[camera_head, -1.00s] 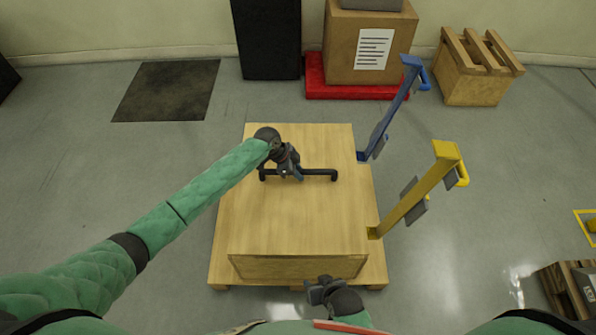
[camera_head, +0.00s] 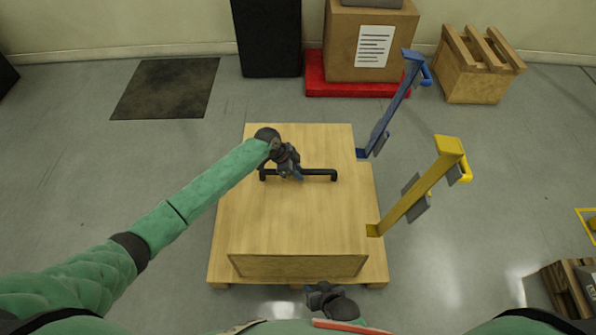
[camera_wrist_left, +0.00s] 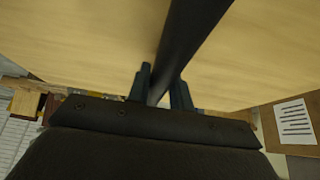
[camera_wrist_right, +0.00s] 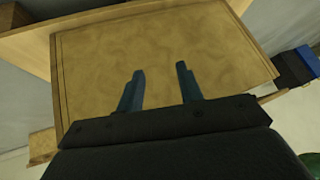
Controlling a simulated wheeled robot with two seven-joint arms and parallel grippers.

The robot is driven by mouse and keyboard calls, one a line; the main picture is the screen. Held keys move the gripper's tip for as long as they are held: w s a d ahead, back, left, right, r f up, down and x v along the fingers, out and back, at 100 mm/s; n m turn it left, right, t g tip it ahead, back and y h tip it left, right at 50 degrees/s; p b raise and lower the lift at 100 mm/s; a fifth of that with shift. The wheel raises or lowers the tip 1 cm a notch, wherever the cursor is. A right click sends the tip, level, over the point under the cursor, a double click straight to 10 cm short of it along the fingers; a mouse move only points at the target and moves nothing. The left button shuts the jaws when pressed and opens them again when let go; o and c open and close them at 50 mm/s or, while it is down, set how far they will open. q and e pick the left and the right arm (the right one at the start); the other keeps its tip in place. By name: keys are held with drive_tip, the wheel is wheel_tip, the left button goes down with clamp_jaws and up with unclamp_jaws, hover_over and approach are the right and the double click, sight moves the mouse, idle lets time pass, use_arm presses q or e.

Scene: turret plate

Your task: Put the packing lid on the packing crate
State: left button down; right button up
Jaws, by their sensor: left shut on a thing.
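The packing lid (camera_head: 300,215) is a flat pale wooden panel with a black bar handle (camera_head: 322,172). It lies level over the packing crate (camera_head: 300,267), whose front face shows below the lid's front edge. I cannot tell whether lid and crate touch all round. My left gripper (camera_head: 292,175) is shut on the left part of the handle; the left wrist view shows the bar (camera_wrist_left: 190,45) between its fingers. My right gripper (camera_head: 312,290) is in front of the crate, low and empty. Its fingers (camera_wrist_right: 158,78) stand apart, facing a wooden panel.
A yellow post (camera_head: 420,190) and a blue post (camera_head: 392,105), both with handles, lean out from the crate's right side. A carton (camera_head: 350,55) on a red base, a black box (camera_head: 266,38) and a slatted wooden crate (camera_head: 475,80) stand behind.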

use_arm(q)
drive_tip(key=shift+f, duration=0.35)
drive_tip(key=shift+f+b, duration=0.35)
use_arm(e)
drive_tip(key=f, duration=0.1)
drive_tip(key=s+f, duration=0.1)
drive_tip(key=f, duration=0.1)
drive_tip(key=shift+d+f, duration=0.1)
drive_tip(key=shift+f, duration=0.1)
drive_tip(key=shift+w+r+t, duration=0.1)
drive_tip(key=shift+w+t, duration=0.15)
drive_tip(key=shift+t, duration=0.05)
use_arm(q)
drive_tip(key=shift+f, duration=0.3)
